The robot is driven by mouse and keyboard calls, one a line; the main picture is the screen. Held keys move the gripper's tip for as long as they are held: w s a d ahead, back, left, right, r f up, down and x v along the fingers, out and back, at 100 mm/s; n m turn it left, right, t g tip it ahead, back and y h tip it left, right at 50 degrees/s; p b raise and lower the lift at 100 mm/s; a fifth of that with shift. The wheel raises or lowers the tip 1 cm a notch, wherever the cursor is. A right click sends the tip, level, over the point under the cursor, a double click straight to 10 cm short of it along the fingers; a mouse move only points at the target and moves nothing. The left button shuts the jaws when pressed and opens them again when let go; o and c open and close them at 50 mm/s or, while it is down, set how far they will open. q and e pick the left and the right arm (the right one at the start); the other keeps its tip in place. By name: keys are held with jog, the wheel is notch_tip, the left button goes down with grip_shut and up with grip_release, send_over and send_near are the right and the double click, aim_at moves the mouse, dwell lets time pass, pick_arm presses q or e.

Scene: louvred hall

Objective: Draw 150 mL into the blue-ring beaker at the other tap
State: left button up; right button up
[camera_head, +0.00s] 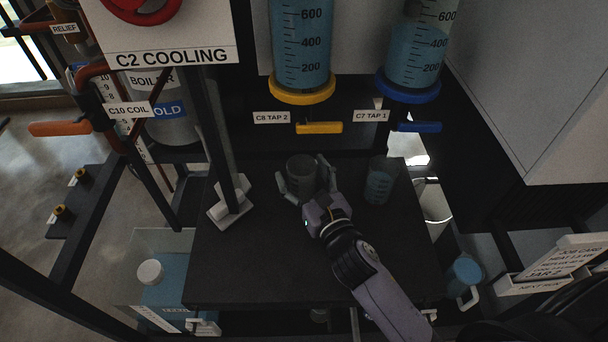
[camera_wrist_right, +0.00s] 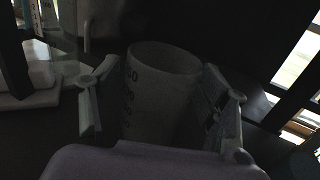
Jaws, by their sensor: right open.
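A clear, empty-looking beaker (camera_head: 301,168) stands on the dark table, below and in front of the yellow tap handle (camera_head: 320,128) labelled C8 TAP 2. My right gripper (camera_head: 302,178) is open with one finger on each side of this beaker. In the right wrist view the beaker (camera_wrist_right: 160,95) shows graduation marks and sits between the spread fingers. A second beaker (camera_head: 379,184) holding bluish liquid stands to the right, below the blue handle (camera_head: 418,127) labelled C7 TAP 1. I cannot make out a blue ring on either beaker. My left gripper is not in view.
Graduated cylinders with a yellow base (camera_head: 302,93) and a blue base (camera_head: 408,88) hang above the handles. A post on a white foot (camera_head: 230,209) stands left of the gripper. The dark tabletop (camera_head: 250,265) is clear at its front left.

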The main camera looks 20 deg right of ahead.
aim_at(308, 184)
jog(key=shift+r, duration=0.1)
jog(key=shift+s, duration=0.25)
jog(key=s, duration=0.4)
jog(key=shift+s+d, duration=0.3)
jog(key=s, duration=0.5)
jog(key=shift+s+d+b, duration=0.25)
jog(key=shift+d+b, duration=0.05)
jog(key=shift+b, duration=0.1)
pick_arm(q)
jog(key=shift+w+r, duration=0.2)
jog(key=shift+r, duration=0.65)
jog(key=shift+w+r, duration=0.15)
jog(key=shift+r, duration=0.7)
pick_arm(e)
jog(key=shift+s+d, duration=0.1)
jog(key=shift+s, duration=0.55)
jog(key=shift+c, duration=0.5)
